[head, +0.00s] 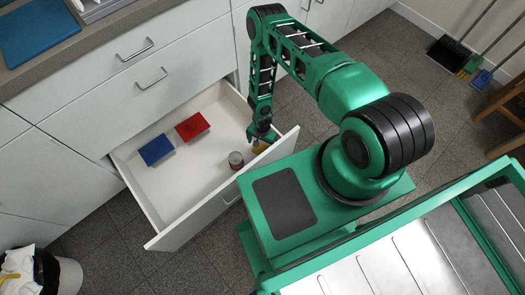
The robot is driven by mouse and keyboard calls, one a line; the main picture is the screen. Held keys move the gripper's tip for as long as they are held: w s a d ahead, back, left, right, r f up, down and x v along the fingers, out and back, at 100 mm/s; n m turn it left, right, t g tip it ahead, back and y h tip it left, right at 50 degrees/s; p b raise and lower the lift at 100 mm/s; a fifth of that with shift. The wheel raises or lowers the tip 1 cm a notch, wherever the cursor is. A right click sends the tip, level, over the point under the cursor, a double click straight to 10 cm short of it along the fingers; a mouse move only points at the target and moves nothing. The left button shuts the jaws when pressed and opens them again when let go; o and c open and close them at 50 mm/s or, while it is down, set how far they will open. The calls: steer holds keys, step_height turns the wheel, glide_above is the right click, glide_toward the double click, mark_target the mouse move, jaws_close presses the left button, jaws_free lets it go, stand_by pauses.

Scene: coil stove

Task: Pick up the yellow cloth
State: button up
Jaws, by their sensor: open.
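The yellow cloth (258,149) shows only as a small yellow patch in the open drawer, near its right end. My gripper (262,142) reaches down into the drawer right at it and hides most of it. The gripper is open. I cannot tell whether its fingers touch the cloth or stand around it.
The pulled-out drawer (187,228) also holds a blue item (156,150), a red item (193,126) and a can (236,160). The can stands just left of my gripper. The drawer's front panel is close to my base. A white bin (70,275) stands at lower left.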

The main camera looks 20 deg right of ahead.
mark_target(262, 149)
steer(key=shift+d+f, duration=0.1)
steer(key=shift+f, duration=2.4)
steer(key=c, duration=1.2)
steer(key=shift+r, duration=0.15)
step_height(262, 149, up, 10)
steer(key=shift+s+f, duration=0.1)
